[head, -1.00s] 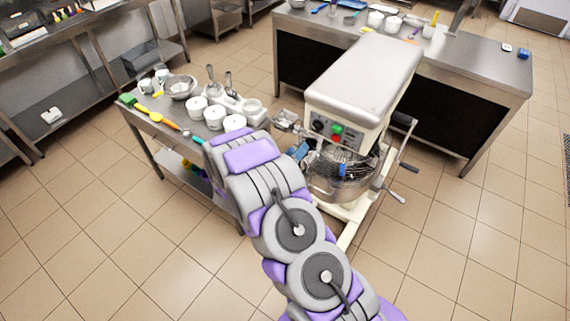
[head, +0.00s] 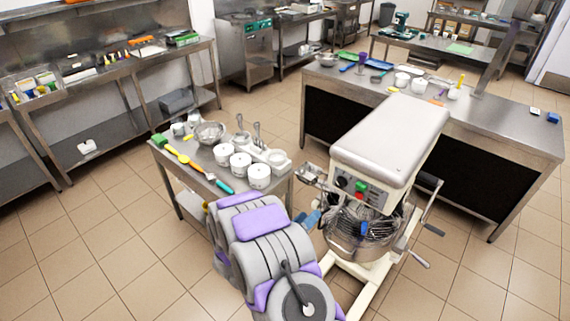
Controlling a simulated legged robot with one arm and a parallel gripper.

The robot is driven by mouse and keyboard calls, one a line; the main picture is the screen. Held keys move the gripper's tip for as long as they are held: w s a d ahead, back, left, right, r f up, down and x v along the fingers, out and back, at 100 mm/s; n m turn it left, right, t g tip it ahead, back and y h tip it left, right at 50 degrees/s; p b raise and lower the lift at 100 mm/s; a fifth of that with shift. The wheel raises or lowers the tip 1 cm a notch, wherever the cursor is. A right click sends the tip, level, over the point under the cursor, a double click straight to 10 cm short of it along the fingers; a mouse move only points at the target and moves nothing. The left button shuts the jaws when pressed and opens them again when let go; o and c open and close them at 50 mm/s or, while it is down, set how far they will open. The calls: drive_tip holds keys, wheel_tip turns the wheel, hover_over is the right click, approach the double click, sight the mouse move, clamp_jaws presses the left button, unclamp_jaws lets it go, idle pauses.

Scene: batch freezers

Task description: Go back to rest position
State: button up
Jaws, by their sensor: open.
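My arm (head: 272,245), grey with purple pads, rises from the bottom of the head view, left of the mixer. My gripper cannot be made out; the arm's bulk covers that area. A small blue piece (head: 308,219) shows between the arm and the mixer; I cannot tell what it belongs to.
The white stand mixer (head: 390,140) with its metal bowl (head: 358,240) is close on the right. A small steel table (head: 190,181) with white pots (head: 240,164) and utensils stands beyond my arm. A long counter (head: 470,125) is behind the mixer. Floor (head: 110,245) is open at left.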

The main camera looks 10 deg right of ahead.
drive_tip(key=w+a+m+y+b, duration=0.1)
drive_tip(key=w+a+y+b, duration=0.3)
drive_tip(key=a+y, duration=0.6)
drive_tip(key=s+a+r+n+g+y+b, duration=0.2)
drive_tip(key=s+a+r+g+y, duration=0.15)
drive_tip(key=s+a+y, duration=0.3)
drive_tip(key=s+d+r+g+b, duration=0.1)
drive_tip(key=s+d+g, duration=0.2)
drive_tip(key=s, duration=0.9)
drive_tip(key=s+d+r+g+h+b, duration=0.1)
drive_tip(key=s+d+g+b, duration=0.1)
drive_tip(key=s, duration=1)
drive_tip(key=s+d+r+g+h+b, duration=0.1)
drive_tip(key=s+d+g, duration=0.3)
drive_tip(key=s, duration=0.8)
drive_tip(key=shift+s+d+r+b, duration=0.3)
drive_tip(key=shift+d+r+b, duration=0.35)
drive_tip(key=shift+d, duration=0.5)
drive_tip(key=shift+f, duration=0.1)
drive_tip(key=shift+c, duration=0.3)
